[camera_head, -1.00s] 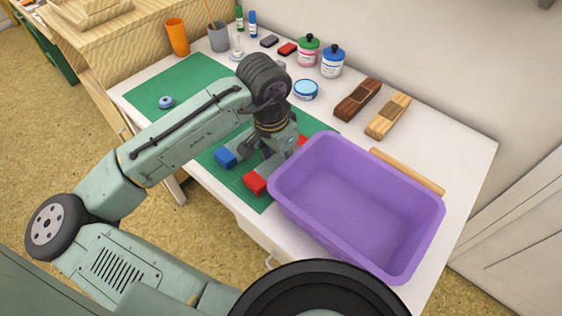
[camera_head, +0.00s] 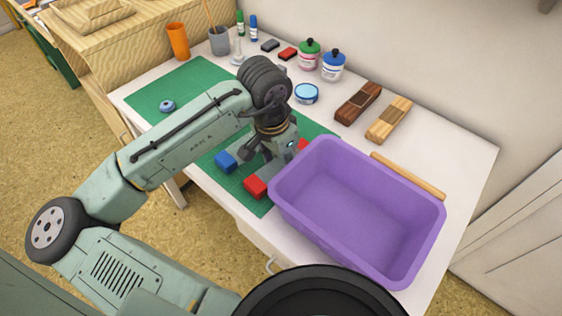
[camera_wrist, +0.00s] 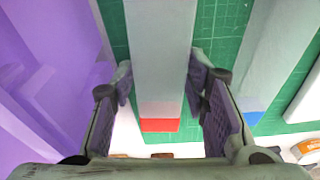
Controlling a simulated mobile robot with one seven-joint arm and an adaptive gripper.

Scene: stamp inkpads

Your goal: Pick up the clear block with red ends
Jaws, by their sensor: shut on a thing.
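The clear block with red ends lies on the green cutting mat (camera_head: 180,85), its near red end (camera_head: 256,186) showing left of the purple bin. Its far red end is partly hidden by my gripper and the bin. In the wrist view the clear body (camera_wrist: 160,60) runs between my fingers, with a red end (camera_wrist: 160,125) towards the bottom. I cannot see a gap under the block.
A similar clear block with a blue end (camera_head: 226,161) lies just left, also in the wrist view (camera_wrist: 252,117). The purple bin (camera_head: 287,205) stands close on the right. Jars, a tin (camera_head: 306,93) and wooden blocks (camera_head: 389,119) are at the back. The mat's far left is mostly clear.

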